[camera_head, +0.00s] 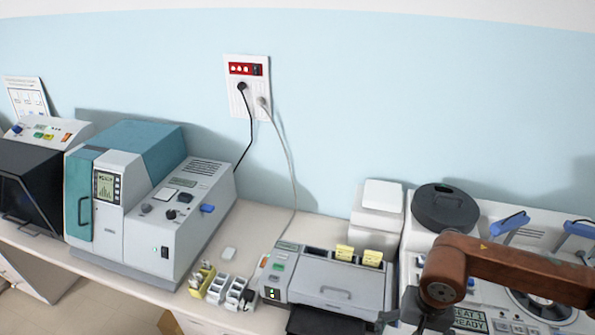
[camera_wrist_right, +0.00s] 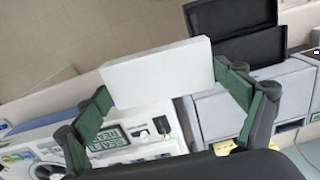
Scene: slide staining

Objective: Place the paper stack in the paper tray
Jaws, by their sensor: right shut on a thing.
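The paper stack (camera_wrist_right: 158,76) is a plain white block in the right wrist view. My right gripper (camera_wrist_right: 168,88) is shut on it, with a green finger pad at each end. In the head view my right gripper (camera_head: 430,310) is at the lower right, beside the grey printer (camera_head: 335,283); the stack cannot be made out there. The dark paper tray (camera_head: 318,320) juts from the printer's front, cut by the lower edge. In the wrist view the black tray (camera_wrist_right: 245,48) lies beyond the stack, to its right. My left gripper is not in view.
A white machine with a round black lid (camera_head: 445,205) stands right of the printer. Small cartridges (camera_head: 218,285) sit left of it on the bench. A teal and white machine (camera_head: 150,190) stands further left. Two cords hang from the wall outlet (camera_head: 246,88).

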